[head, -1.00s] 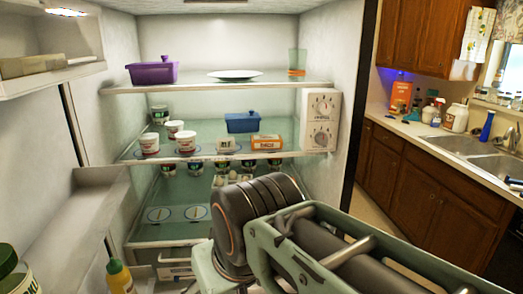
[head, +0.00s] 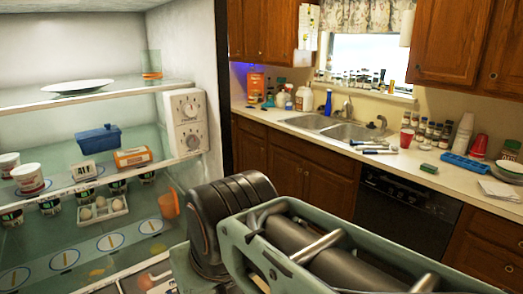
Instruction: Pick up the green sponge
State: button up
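A small green block (head: 429,168), which looks like the green sponge, lies on the counter (head: 400,171) right of the sink, above the dishwasher. It is small and far off in the head view. My arm fills the lower middle of the view, but my gripper is out of the picture. The block is well beyond the visible part of my arm.
An open fridge with shelves (head: 90,98) stands close on the left. A double sink (head: 340,130), a black dishwasher (head: 402,210), a blue tray (head: 467,165), a red cup (head: 406,138) and several small jars surround the counter area.

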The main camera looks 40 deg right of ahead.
aim_at(426, 168)
jog(key=z, duration=2.35)
